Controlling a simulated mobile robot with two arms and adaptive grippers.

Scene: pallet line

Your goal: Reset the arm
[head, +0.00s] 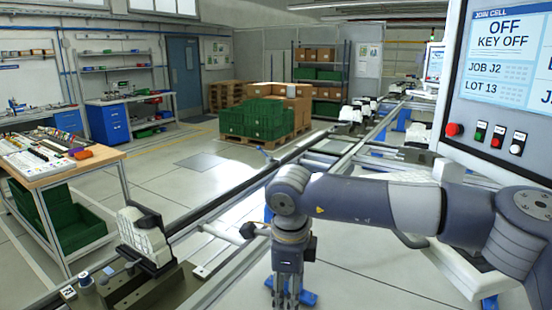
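My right arm reaches in from the right edge across the front, bends down at its wrist, and ends in my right gripper (286,296). The gripper points down near the bottom edge, in front of the pallet line (235,195). Its fingertips meet the picture's edge, so I cannot tell whether it is open or shut. Blue parts show behind the fingers. My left arm and gripper are not in view.
A control panel (510,60) at right reads OFF, KEY OFF. A fixture holding a white part (145,238) stands at lower left. A workbench (60,165) with tools is at left. Green crates (252,118) and cartons stand on a pallet behind. Open floor (150,165) lies between.

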